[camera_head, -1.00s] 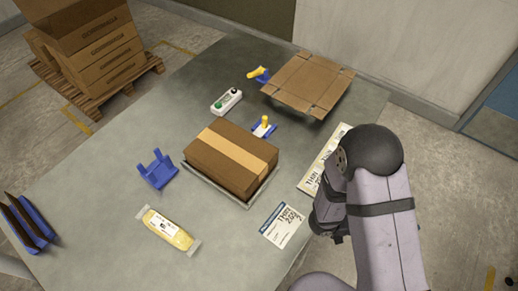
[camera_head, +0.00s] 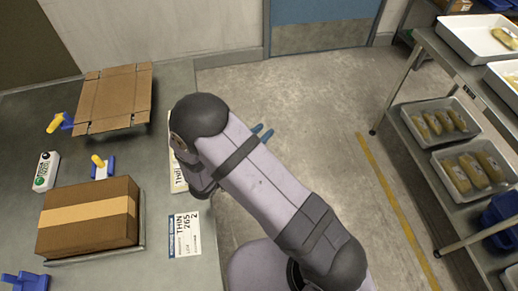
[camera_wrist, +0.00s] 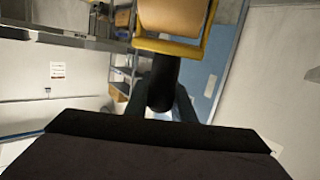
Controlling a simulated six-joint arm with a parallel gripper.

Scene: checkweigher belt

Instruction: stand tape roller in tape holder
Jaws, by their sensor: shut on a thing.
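In the wrist view, my gripper (camera_wrist: 153,103) is shut on the black handle of the tape roller (camera_wrist: 180,48). The roller has a yellow frame and a tan roll, cut off by the top edge of the picture. In the head view, only bluish fingertips (camera_head: 262,133) show past my arm, and the roller is hidden behind it. A blue bracket (camera_head: 22,281), which looks like the tape holder, lies partly in view at the lower left of the table, well apart from my gripper. Its slot cannot be made out.
A taped carton (camera_head: 88,232) sits on a plate on the table (camera_head: 120,275). Near it are a flattened box (camera_head: 112,97), a button box (camera_head: 45,171), two blue-and-yellow pieces (camera_head: 56,123) (camera_head: 103,167) and a label sheet (camera_head: 185,236). A trolley with trays (camera_head: 455,125) stands right. Open floor lies between.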

